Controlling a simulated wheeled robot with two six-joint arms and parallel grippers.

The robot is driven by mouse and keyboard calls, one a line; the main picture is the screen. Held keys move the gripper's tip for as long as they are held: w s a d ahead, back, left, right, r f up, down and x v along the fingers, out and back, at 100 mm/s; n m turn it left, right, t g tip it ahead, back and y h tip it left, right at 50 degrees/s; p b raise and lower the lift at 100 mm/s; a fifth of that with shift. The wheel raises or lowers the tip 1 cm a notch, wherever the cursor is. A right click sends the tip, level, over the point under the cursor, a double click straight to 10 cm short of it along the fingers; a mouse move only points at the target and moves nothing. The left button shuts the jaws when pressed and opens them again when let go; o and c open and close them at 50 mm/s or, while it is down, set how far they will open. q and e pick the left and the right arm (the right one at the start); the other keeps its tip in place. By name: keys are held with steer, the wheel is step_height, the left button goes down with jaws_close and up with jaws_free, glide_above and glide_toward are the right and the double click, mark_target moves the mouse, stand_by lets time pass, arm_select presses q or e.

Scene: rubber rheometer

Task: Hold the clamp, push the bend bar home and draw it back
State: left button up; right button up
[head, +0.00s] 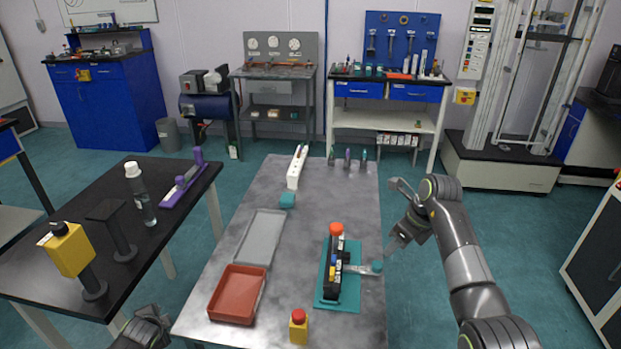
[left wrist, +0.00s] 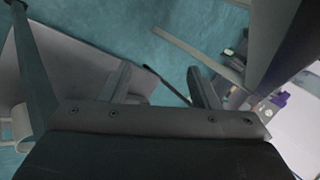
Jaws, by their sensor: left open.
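The bending fixture stands on a teal base plate (head: 324,285) at the table's right side. Its upright black clamp body (head: 331,270) has an orange-red knob (head: 336,229) on top. My left gripper's open, empty fingers show in the left wrist view (left wrist: 163,85); in the head view only part of that arm shows, bottom left.
A red tray (head: 215,296), a grey tray (head: 247,240), a teal block (head: 287,200) and a yellow box with a red button (head: 298,327) are on the grey table. A black table (head: 60,230) with a bottle (head: 146,208) stands at left. Between grey tray and fixture the tabletop is clear.

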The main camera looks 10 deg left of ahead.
arm_select(q)
steer(key=w+d+r+t+h, duration=0.15)
steer(key=w+r, duration=0.25)
steer(key=r, duration=0.4)
steer(key=w+d+r+t, duration=0.15)
steer(key=w+r, duration=0.25)
steer(key=r, duration=0.4)
steer(key=w+d+n, duration=0.1)
steer(key=w, duration=0.2)
steer(key=w+d+n+g, duration=0.1)
steer(key=w+d, duration=0.1)
steer(key=w, duration=0.1)
steer(key=w+d+n+h, duration=0.1)
steer(key=w+d+n, duration=0.1)
steer(key=w, duration=0.1)
steer(key=shift+w+r, duration=0.2)
steer(key=shift+w, duration=0.15)
steer(key=w+d+r+n+g+h, duration=0.1)
steer(key=w+d+r+n+g, duration=0.2)
steer(key=w+d, duration=0.45)
steer(key=g+h, duration=0.1)
steer(key=g, duration=0.5)
glide_toward(336, 226)
step_height(336, 226, down, 13)
